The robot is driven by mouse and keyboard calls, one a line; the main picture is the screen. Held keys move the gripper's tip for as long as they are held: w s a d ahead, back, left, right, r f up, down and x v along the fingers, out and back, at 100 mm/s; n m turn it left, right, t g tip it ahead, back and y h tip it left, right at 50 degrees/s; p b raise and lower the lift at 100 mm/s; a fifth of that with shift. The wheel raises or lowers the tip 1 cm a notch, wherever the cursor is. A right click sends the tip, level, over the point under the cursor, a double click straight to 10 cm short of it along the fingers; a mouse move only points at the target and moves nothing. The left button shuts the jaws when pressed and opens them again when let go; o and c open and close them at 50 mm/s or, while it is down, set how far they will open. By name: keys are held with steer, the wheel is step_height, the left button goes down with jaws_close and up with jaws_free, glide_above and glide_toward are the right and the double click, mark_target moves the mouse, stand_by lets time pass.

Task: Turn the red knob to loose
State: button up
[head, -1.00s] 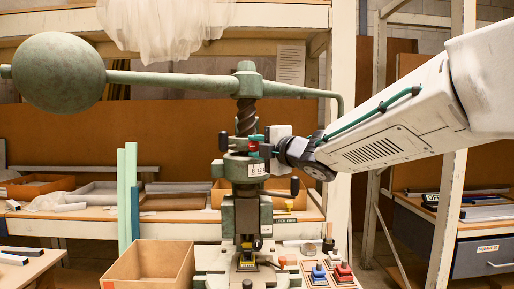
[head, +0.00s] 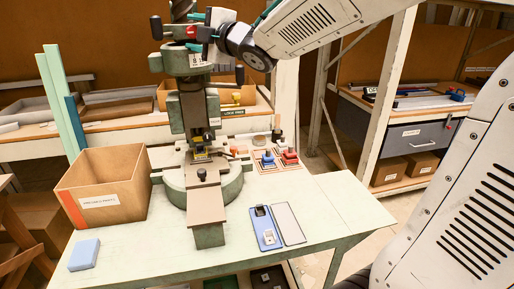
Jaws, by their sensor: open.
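The green fly press (head: 190,100) stands on the pale green bench, its upper part cut off by the top edge of the head view. The small red knob (head: 191,31) is at the press collar, near the top. My gripper (head: 194,32) reaches in from the right, with one teal-tipped finger above the knob and one below it. The jaws are open around the knob; whether either finger touches it is too small to tell. The knob's marking cannot be read.
Black ball handles (head: 156,27) stick out beside the collar. A cardboard box (head: 103,186) stands left of the press, with a blue block (head: 84,254) in front. Coloured stamps (head: 268,158) sit right of the press.

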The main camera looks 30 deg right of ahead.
steer(key=m+t, duration=0.1)
steer(key=m, duration=0.2)
steer(key=shift+a+f, duration=0.1)
steer(key=m+t+h, duration=0.1)
steer(key=m, duration=0.2)
steer(key=m+t, duration=0.1)
steer(key=m, duration=0.2)
steer(key=shift+a+h, duration=0.1)
steer(key=shift+h, duration=0.3)
steer(key=m, duration=0.2)
steer(key=m+t+h, duration=0.1)
steer(key=m, duration=0.1)
steer(key=shift+h, duration=0.3)
steer(key=m+h, duration=0.2)
steer(key=m, duration=0.1)
steer(key=m+h, duration=0.2)
steer(key=m, duration=0.2)
steer(key=shift+a+t, duration=0.15)
steer(key=shift+t, duration=0.15)
steer(key=s+d+f+g, duration=0.1)
steer(key=s+f+g, duration=0.7)
steer(key=s+f, duration=0.3)
steer(key=s+d+f+g+y, duration=0.1)
steer(key=s+f+g, duration=0.7)
steer(key=s, duration=0.8)
steer(key=shift+f+n+g+y, duration=0.3)
steer(key=shift+f+g, duration=0.1)
steer(key=shift+f, duration=1.1)
